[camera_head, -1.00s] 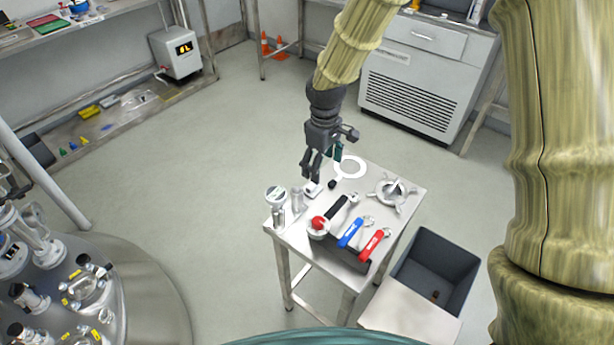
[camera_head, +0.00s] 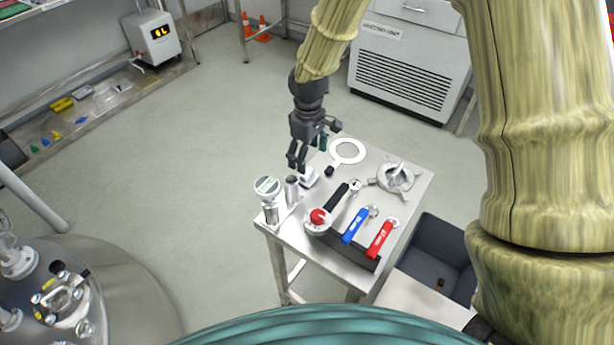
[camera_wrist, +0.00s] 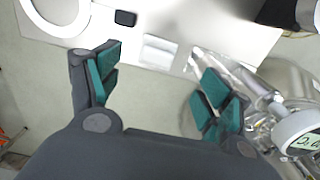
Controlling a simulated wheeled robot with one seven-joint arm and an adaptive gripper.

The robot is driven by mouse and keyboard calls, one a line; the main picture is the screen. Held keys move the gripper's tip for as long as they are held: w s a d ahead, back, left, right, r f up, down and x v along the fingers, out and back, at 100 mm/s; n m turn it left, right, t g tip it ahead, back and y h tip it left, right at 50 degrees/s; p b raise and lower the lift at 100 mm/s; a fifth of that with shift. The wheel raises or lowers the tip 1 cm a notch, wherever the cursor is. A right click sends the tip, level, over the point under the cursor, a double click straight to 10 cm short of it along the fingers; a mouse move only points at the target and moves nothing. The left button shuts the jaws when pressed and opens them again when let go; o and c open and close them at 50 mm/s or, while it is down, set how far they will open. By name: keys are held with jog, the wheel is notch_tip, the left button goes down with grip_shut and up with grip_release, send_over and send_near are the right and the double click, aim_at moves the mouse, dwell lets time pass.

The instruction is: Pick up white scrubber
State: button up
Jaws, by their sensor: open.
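The white scrubber (camera_head: 309,179) is a small pale block near the back left edge of the metal table (camera_head: 330,232). In the wrist view the white scrubber (camera_wrist: 158,52) lies flat on the table, ahead of and between my fingers. My gripper (camera_head: 308,155) is over the table's back left edge, just behind and above the scrubber. In the wrist view my gripper (camera_wrist: 158,85) has its green-padded fingers spread wide with nothing between them. I cannot tell the exact height of the fingertips above the table.
A gauge (camera_head: 268,188) and a metal cylinder (camera_head: 292,188) stand close left of the scrubber. A white ring with a black handle (camera_head: 347,151) lies to its right. Blue-handled (camera_head: 355,226) and red-handled (camera_head: 380,239) tools lie in front. A grey bin (camera_head: 425,262) stands at right.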

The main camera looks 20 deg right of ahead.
aim_at(307, 173)
jog(key=shift+w+f+p, duration=0.15)
jog(key=shift+f+p, duration=0.25)
jog(key=shift+f, duration=1.7)
jog(key=shift+w+f+p, duration=0.15)
jog(key=shift+f+p, duration=0.25)
jog(key=shift+f, duration=1.7)
jog(key=c, duration=1.1)
jog(key=shift+r, duration=0.15)
notch_tip(307, 173, up, 10)
jog(key=shift+f+b, duration=0.1)
jog(key=shift+b, duration=0.65)
